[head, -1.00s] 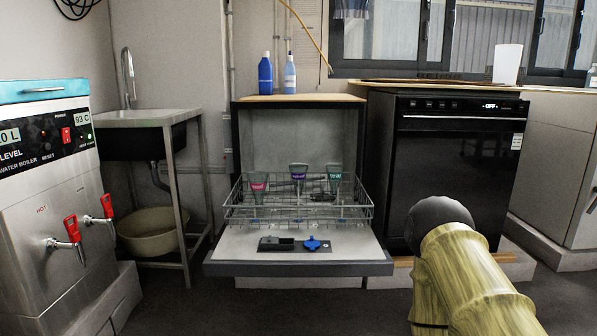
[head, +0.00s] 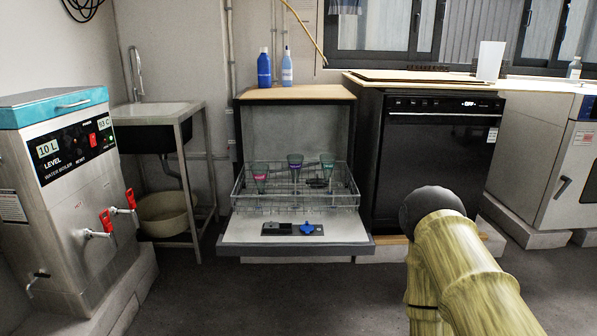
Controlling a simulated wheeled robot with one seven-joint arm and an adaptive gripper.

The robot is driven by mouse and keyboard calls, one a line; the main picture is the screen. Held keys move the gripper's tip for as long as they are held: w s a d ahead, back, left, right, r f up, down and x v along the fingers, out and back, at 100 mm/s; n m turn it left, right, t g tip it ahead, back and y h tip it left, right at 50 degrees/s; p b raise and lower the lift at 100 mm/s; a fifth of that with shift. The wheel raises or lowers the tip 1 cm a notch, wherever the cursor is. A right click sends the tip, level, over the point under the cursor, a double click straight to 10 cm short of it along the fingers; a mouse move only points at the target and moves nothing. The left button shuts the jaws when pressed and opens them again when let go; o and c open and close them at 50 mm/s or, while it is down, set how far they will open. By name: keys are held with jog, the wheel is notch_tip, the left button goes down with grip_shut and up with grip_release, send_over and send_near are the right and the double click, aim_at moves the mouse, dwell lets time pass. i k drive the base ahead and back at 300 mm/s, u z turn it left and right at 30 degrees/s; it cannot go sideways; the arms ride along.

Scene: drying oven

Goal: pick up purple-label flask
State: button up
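The purple-label flask (head: 295,167) stands narrow end down in the wire rack (head: 238,200) of the pulled-out dishwasher. It is between a pink-label flask (head: 260,178) on the left and a green-label flask (head: 327,163) on the right. The flasks are small in the head view, and their lower ends are partly lost among the rack wires. Part of my arm shows at the lower right, well apart from the rack. My gripper is out of the picture.
The open dishwasher door (head: 350,248) juts low into the room. A black appliance (head: 435,160) stands right of it; a steel oven (head: 565,160) is farther right. A water boiler (head: 75,200) and a sink (head: 160,110) are on the left. The floor in front is clear.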

aim_at(295, 160)
jog(key=u, duration=0.85)
jog(key=i, duration=1.15)
jog(key=z, duration=0.05)
